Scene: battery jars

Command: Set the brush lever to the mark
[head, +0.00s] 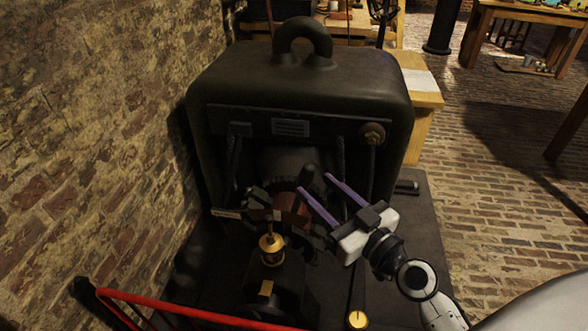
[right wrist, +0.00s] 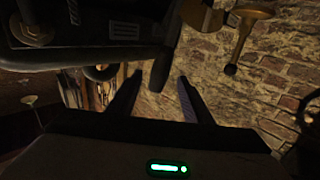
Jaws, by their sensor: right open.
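The dark machine (head: 300,85) stands against the brick wall, with a copper-coloured commutator (head: 293,208) low at its front. A dark round-ended handle (head: 309,173), which looks like the brush lever, sticks up beside the commutator. My right gripper (head: 314,183) is open, its two purple fingers on either side of this handle. In the right wrist view a dark rod, likely the same lever (right wrist: 162,68), shows between the open fingers (right wrist: 157,85), with gaps to both. I cannot make out the mark. My left gripper is out of view.
A brass oil cup (head: 272,248) stands in front of the commutator. A red rail (head: 190,312) crosses the near left. A wooden table (head: 420,95) stands behind the machine at right. The brick floor (head: 500,220) at right is clear.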

